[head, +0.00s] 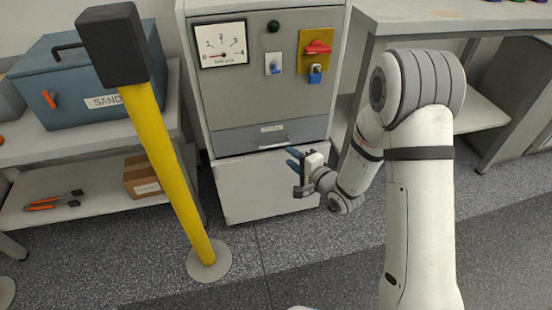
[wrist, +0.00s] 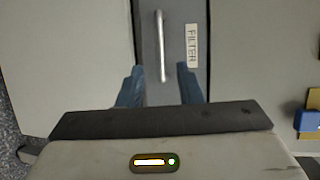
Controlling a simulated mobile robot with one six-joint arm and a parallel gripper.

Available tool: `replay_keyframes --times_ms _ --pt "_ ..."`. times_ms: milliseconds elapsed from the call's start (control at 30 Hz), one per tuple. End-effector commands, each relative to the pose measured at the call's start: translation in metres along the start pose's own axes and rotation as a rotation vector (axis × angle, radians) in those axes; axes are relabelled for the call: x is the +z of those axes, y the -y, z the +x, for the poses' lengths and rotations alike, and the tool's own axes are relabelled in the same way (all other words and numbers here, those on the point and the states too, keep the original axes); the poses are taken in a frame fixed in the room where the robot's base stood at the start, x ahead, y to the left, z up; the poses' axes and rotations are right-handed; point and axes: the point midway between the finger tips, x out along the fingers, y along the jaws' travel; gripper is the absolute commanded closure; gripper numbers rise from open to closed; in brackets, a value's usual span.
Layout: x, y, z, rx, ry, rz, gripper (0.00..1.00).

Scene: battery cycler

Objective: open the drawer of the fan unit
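The fan unit (head: 232,97) is a grey cabinet with a gauge and switches on its front. Its drawer (head: 235,140) is a darker grey strip low on that front, looking flush. In the wrist view the drawer front (wrist: 178,88) carries a slim metal bar handle (wrist: 160,45) and a label reading FILTER (wrist: 192,45). My gripper (head: 294,158) is in front of the drawer, at its right part. In the wrist view my gripper (wrist: 161,70) is open, its blue fingers on either side of the handle's line. Whether they touch anything is unclear.
A yellow post (head: 168,160) with a black top stands left of the cabinet. A shelf bench (head: 90,148) with a blue SAND box (head: 95,85) is at the left. A grey table (head: 460,15) stands at the right. The floor before the cabinet is clear.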

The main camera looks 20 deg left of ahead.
Motion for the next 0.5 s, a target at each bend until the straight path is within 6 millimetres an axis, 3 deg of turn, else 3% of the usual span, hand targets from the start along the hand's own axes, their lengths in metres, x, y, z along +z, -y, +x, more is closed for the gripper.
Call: replay_keyframes --times_ms 500 --pt "0.005 -0.003 0.069 -0.013 0.014 0.016 0.68"
